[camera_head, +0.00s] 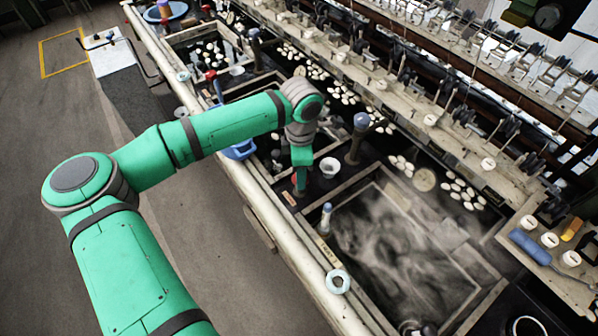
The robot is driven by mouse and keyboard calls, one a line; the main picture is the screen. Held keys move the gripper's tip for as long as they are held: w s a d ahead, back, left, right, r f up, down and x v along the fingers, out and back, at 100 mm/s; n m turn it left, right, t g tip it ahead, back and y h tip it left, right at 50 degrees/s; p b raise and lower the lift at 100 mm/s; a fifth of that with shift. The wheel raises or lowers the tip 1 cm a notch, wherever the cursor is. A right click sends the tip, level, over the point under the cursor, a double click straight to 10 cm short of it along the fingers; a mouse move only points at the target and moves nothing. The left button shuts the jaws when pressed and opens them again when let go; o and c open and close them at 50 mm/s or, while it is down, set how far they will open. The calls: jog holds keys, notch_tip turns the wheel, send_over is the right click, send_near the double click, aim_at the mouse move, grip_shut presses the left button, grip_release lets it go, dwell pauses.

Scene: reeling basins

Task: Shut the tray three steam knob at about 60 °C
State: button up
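A steaming basin (455,262), with pale vapour over its water, lies right of my arm. I cannot tell from its look whether it is tray three. My arm's green end points down at the basin's left corner, over the wooden edge. A small red part, perhaps a steam knob (295,178), shows just at the left of my arm's end and is partly covered by it. My gripper's fingers are too small and hidden to make out. A bluish-capped upright piece (326,218) stands at the basin's near left edge. No temperature reading is legible.
A white cup (330,167) and a post with a grey-blue knob (361,122) stand close to the right of my arm's end. A blue bowl (239,150) is on its left. A pale ring (338,281) lies on the front rail.

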dwell(0.4)
jog(key=o, duration=1.1)
jog(key=shift+c, duration=0.2)
jog(key=shift+w+r, duration=0.1)
notch_tip(320, 180, up, 11)
jog(key=shift+d, duration=0.1)
